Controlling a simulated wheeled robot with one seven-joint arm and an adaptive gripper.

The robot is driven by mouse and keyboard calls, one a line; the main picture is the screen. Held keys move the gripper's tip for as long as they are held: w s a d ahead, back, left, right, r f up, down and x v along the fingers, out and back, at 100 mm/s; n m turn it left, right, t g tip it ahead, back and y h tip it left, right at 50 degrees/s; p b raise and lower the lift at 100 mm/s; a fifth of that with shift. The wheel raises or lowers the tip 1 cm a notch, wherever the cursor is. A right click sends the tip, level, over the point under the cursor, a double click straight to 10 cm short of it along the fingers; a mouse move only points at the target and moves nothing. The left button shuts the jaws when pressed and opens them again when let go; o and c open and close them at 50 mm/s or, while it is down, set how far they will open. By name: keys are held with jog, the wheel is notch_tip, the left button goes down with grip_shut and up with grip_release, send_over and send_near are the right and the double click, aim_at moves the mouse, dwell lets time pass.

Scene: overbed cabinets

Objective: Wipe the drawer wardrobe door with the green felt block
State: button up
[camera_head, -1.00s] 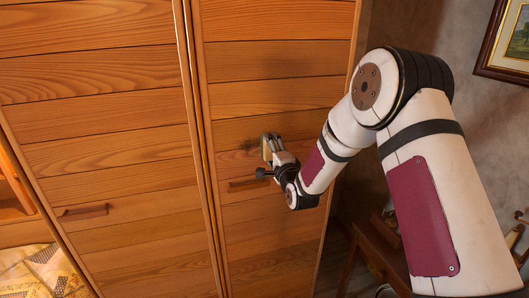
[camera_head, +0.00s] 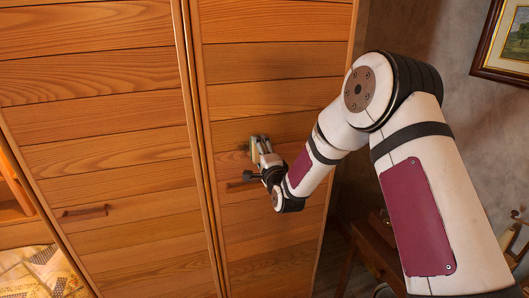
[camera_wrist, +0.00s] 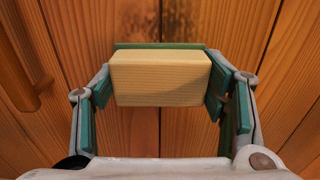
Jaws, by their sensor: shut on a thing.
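The wardrobe door (camera_head: 265,60) is the right wooden plank door, with a horizontal bar handle (camera_head: 236,186) low on it. My gripper (camera_head: 264,154) is at the door, just above and right of that handle. It is shut on the felt block (camera_head: 257,144). In the wrist view, the block (camera_wrist: 160,80) is pale wood between my fingers, with a green felt edge (camera_wrist: 160,46) on its far side, facing the planks. The felt face is hidden, and I cannot tell if it touches the door. A small dark mark (camera_head: 245,148) shows at the block's left edge, partly hidden.
Another plank door (camera_head: 110,110) with its own handle (camera_head: 84,212) is to the left. A bed with patterned cover (camera_head: 35,272) shows at lower left. A wooden table (camera_head: 375,245) and a framed picture (camera_head: 505,45) are at the right.

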aim_at(234, 148)
jog(key=shift+s+a, duration=0.3)
jog(key=shift+a, duration=0.6)
jog(key=shift+s+a, duration=0.3)
jog(key=shift+a, duration=0.55)
jog(key=shift+s+a+p, duration=0.15)
jog(key=shift+s+a, duration=0.05)
jog(key=shift+a, duration=0.7)
jog(key=shift+s+a+p, duration=0.15)
jog(key=shift+s+a, duration=0.05)
jog(key=shift+a, duration=0.65)
jog(key=shift+a+r, duration=0.1)
jog(key=shift+r, duration=0.35)
jog(key=shift+w+d, duration=0.4)
jog(key=shift+d, duration=0.9)
jog(key=shift+w+d, duration=0.4)
jog(key=shift+d, duration=0.85)
jog(key=shift+w+d, duration=0.4)
jog(key=shift+d, duration=0.9)
jog(key=d, duration=0.3)
jog(key=shift+w+d, duration=0.3)
jog(key=shift+w, duration=0.05)
jog(key=shift+a, duration=0.1)
